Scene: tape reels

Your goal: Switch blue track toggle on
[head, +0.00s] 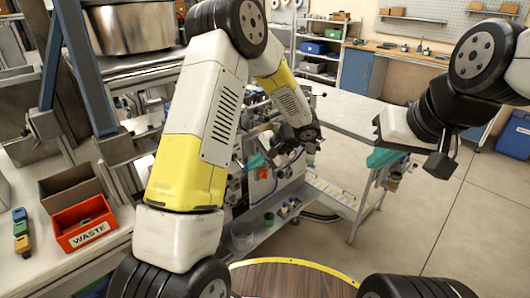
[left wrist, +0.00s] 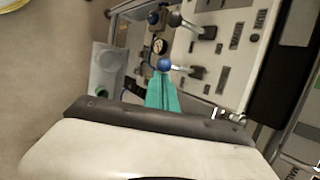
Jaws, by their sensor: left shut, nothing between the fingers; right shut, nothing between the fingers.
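The blue track toggle (left wrist: 164,64) shows in the left wrist view as a lever with a blue ball end, its metal stem running right to a base on the pale control panel (left wrist: 232,48). My left gripper (left wrist: 162,80) has teal fingers, shut and empty, with their tips just below the blue ball in the picture. I cannot tell if they touch it. In the head view my left gripper (head: 254,161) is at the machine front, partly hidden by my arm. The toggle cannot be made out there. My right gripper (head: 383,158) is shut and empty, well to the right.
Above the blue toggle are a dark-knobbed lever (left wrist: 175,19), another blue knob (left wrist: 153,17) and a round gauge (left wrist: 158,45). A red WASTE bin (head: 84,222) stands on the left bench. Open floor (head: 440,215) lies at the right.

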